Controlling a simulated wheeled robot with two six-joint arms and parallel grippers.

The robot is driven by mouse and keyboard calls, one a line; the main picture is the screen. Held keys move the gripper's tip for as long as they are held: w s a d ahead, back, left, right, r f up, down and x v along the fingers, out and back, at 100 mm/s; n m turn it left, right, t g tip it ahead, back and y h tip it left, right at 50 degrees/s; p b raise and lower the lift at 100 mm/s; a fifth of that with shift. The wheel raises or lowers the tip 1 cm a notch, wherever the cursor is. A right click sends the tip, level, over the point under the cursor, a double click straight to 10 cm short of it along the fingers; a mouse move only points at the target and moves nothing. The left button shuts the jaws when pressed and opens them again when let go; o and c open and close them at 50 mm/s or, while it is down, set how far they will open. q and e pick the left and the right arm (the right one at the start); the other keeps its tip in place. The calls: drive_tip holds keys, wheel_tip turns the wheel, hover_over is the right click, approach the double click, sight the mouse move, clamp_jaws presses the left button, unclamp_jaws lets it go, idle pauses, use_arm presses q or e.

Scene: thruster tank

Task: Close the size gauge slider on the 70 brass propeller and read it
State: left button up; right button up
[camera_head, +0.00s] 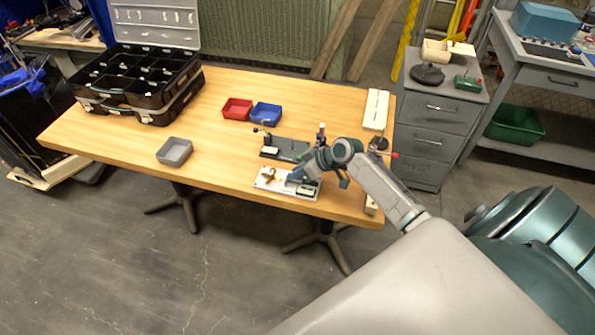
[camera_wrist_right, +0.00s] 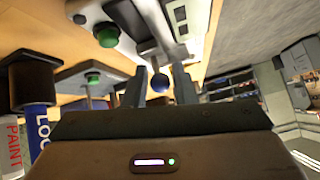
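The size gauge is a white plate (camera_head: 289,192) on the right part of the wooden table. A small brass propeller (camera_head: 269,173) sits at its left end. My right gripper (camera_head: 296,177) is low over the gauge's right half and hides part of it. In the right wrist view its two fingers (camera_wrist_right: 160,88) are apart, with a blue ball knob (camera_wrist_right: 159,83) between them and gaps at its sides. A metal rail (camera_wrist_right: 158,22) shows beyond the knob. I cannot make out a scale reading. My left gripper is not in view.
A dark fixture (camera_head: 284,149) stands just behind the gauge. A red bin (camera_head: 237,108), a blue bin (camera_head: 265,113) and a grey tray (camera_head: 174,151) lie farther left. A black organizer case (camera_head: 137,83) stands at the far left. The table's middle is clear.

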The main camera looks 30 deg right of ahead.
clamp_jaws()
drive_tip(key=shift+w+a+b, duration=0.45)
drive_tip(key=shift+w+a, duration=0.2)
drive_tip(key=shift+w, duration=0.1)
drive_tip(key=shift+s, duration=0.1)
drive_tip(key=shift+o, duration=0.9)
unclamp_jaws()
drive_tip(key=shift+o, duration=1.1)
drive_tip(key=shift+a, duration=0.15)
